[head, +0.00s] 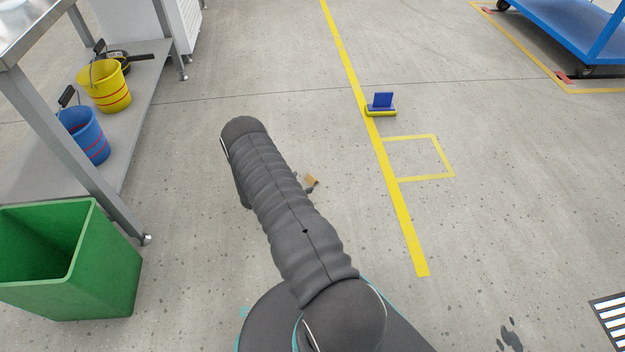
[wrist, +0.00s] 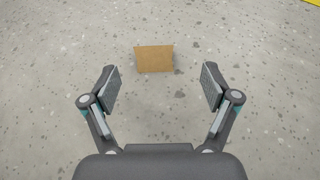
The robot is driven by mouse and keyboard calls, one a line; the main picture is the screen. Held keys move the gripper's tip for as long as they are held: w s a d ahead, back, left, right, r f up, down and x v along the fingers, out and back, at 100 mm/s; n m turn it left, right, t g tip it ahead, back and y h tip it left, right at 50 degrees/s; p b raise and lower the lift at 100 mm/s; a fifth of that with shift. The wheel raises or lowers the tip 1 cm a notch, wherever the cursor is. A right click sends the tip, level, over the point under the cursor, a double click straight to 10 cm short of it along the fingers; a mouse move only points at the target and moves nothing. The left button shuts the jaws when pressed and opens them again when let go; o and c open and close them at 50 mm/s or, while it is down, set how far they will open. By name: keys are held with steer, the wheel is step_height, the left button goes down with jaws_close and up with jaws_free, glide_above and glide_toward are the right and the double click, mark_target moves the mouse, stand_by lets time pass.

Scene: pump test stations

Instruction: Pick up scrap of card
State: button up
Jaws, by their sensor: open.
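The scrap of card (wrist: 155,59) is a small tan-brown piece lying on the grey concrete floor. In the wrist view it sits just beyond the gap between my fingertips, a little left of the middle. In the head view the card (head: 311,180) shows just right of my arm, which may hide part of it. My gripper (wrist: 159,82) is open and empty, with one finger on each side. In the head view a fingertip (head: 315,187) shows beside the card; the rest of the gripper is hidden behind my arm.
A green bin (head: 100,265) stands at the left by a metal bench holding a blue bucket (head: 86,135) and a yellow bucket (head: 106,88). A yellow floor line (head: 373,130) runs right of the card, with a blue-and-yellow object (head: 381,105) on it. Floor around the card is clear.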

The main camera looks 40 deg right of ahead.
mark_target(308, 179)
steer(key=shift+w+b+x, duration=0.15)
steer(key=shift+b+x, duration=0.05)
steer(key=shift+x, duration=1.15)
steer(key=shift+w+b+x, duration=0.15)
steer(key=shift+x, duration=1.2)
steer(key=shift+r, duration=0.1)
steer(key=c, duration=0.9)
